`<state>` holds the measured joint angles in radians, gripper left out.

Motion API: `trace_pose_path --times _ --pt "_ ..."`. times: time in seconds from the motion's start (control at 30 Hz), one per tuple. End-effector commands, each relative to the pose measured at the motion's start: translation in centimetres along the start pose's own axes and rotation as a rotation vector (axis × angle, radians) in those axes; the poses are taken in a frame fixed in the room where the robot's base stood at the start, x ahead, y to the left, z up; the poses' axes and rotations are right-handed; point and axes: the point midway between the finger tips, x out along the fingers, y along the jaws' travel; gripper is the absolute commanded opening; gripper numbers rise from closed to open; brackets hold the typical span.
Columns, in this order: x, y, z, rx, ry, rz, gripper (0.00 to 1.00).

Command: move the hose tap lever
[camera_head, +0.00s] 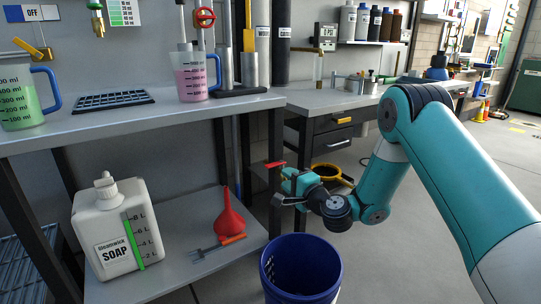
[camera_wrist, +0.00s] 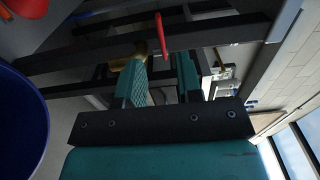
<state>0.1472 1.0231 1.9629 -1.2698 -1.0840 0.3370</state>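A thin red lever (camera_head: 274,164) sticks out by the dark bench leg, below the worktop; I take it to be the hose tap lever. In the wrist view the red lever (camera_wrist: 162,36) stands near the fingertips, and its lower end reaches into the gap between the fingers. A brass tap body (camera_wrist: 126,50) shows beside it, partly behind the left finger. My gripper (camera_head: 286,184) is at the bench leg, just below the lever. In the wrist view its two teal fingers (camera_wrist: 162,66) are apart with nothing clamped. I cannot tell whether a finger touches the lever.
A blue bucket (camera_head: 301,268) stands on the floor in front of the shelf, close below my gripper. The lower shelf (camera_head: 180,262) holds a soap canister (camera_head: 115,228), a red funnel (camera_head: 229,215) and a fork tool (camera_head: 218,246). Open floor lies to the right.

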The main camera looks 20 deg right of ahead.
Motion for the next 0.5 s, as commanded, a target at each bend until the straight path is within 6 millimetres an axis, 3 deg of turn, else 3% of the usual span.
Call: trace_pose_path --times 0.5 --pt "8.2 0.1 0.1 -0.003 -0.002 -0.002 0.33"
